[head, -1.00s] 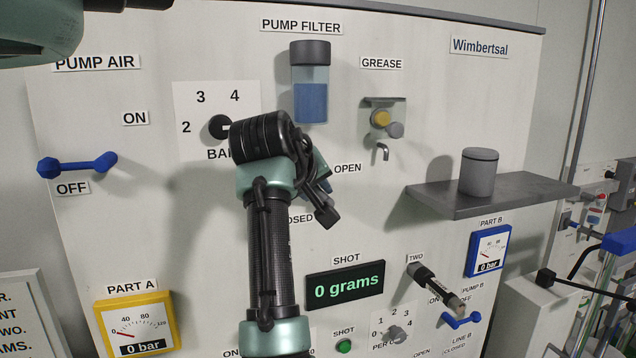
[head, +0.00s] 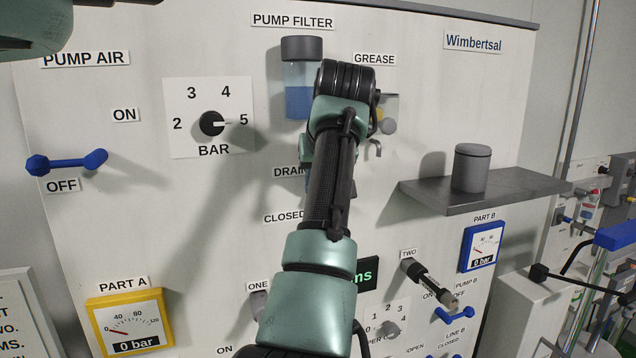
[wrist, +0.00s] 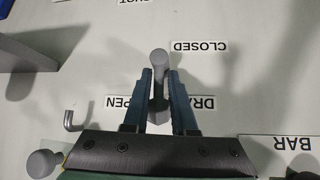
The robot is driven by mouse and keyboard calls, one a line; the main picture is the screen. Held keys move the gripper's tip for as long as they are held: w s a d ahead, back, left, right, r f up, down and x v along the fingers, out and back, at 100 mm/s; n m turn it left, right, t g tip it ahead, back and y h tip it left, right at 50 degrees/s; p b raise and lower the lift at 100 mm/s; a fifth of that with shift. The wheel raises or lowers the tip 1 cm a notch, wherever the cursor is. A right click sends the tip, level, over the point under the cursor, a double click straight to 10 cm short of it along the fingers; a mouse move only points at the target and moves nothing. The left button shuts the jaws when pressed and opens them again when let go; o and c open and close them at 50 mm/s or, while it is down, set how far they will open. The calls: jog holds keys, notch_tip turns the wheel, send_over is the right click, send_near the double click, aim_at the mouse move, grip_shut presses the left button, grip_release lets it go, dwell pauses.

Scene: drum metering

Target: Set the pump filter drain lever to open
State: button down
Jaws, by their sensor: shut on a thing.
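The pump filter drain lever (wrist: 159,62) is a grey lever with a rounded knob end. In the wrist view it stands between the two blue fingers of my gripper (wrist: 160,78), which is shut on it. Its knob end points beside the CLOSED label (wrist: 198,47), which is at its right in that view. The OPEN label (wrist: 128,102), partly covered by a finger, is at the lower left. In the head view my arm hides the lever and most of my gripper. The DRAIN label (head: 287,171) and CLOSED label (head: 284,217) show left of my arm.
The pump filter (head: 299,90) with blue liquid is above, partly behind my wrist. The grease tap (head: 389,112) is close on the right. A shelf (head: 500,190) with a grey canister (head: 471,168) juts out farther right. The BAR knob (head: 212,123) is on the left.

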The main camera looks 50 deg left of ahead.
jog(key=shift+w+d+r, duration=0.1)
jog(key=shift+w+r, duration=0.05)
jog(key=shift+r, duration=0.35)
jog(key=c, duration=0.9)
grip_release()
jog(key=shift+c, duration=0.2)
jog(key=shift+w+f, duration=0.15)
jog(key=shift+f, duration=0.05)
jog(key=shift+f, duration=0.15)
jog(key=b+v, duration=0.6)
jog(key=v, duration=0.7)
